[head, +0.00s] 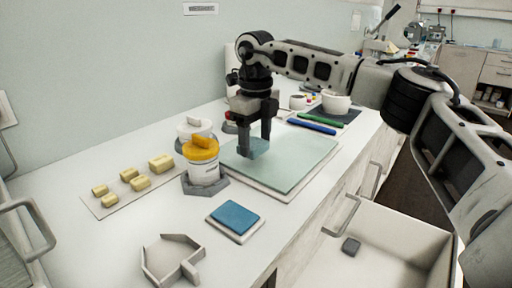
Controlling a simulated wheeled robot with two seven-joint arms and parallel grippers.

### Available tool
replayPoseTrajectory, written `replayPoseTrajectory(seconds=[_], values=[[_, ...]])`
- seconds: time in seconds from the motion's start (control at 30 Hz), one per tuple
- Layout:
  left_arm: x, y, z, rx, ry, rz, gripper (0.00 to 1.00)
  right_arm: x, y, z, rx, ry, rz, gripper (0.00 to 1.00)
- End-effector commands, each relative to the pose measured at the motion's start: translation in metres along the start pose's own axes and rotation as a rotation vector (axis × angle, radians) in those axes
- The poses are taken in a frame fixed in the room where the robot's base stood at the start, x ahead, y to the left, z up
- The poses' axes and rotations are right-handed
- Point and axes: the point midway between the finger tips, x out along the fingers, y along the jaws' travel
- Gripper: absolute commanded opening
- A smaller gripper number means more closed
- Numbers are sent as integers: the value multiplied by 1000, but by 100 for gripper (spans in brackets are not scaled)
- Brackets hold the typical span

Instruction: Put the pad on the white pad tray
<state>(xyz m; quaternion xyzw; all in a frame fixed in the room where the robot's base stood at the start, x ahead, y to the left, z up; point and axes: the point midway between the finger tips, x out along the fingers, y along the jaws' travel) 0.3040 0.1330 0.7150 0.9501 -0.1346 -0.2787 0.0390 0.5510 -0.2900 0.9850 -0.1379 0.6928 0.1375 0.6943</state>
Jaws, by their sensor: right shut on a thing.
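My right gripper (257,146) reaches down over the pale green glass sheet and is shut on a small teal pad (256,148). The pad is low over the sheet; I cannot tell whether it touches it. A small white tray (235,238) lies on the counter at the front middle, with a flat blue slab (235,216) on it. My left gripper is not in view.
The glass sheet (300,160) lies on the white counter. A yellow-lidded jar (203,163) and a white-lidded jar (192,127) stand left of it. Butter-coloured blocks (140,182) lie on a board. A hexagonal tray (150,262) is in front. An open drawer (385,245) juts out at right.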

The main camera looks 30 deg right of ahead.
Motion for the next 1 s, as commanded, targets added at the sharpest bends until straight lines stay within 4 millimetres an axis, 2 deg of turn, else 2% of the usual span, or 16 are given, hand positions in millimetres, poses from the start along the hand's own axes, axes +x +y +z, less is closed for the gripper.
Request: replayPoseTrajectory(seconds=[0.03, 0.13, 0.53, 0.57, 0.6, 0.63, 0.87, 1.0], values=[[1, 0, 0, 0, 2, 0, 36, 11, 0, -1, -1, 5, 1, 33], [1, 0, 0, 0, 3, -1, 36, 24, 0, -2, -2, 3, 0, 33], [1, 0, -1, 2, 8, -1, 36, 30, 1, -2, -1, 2, 1, 33], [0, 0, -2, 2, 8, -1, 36, 29, 1, -2, -1, 2, 1, 66], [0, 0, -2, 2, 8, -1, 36, 29, 1, -2, -1, 2, 1, 77], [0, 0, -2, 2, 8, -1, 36, 29, 1, -2, -1, 2, 1, 80], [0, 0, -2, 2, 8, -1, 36, 28, 1, -2, -1, 1, 1, 80], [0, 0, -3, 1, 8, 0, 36, 19, 1, -1, -1, -1, 1, 80]])
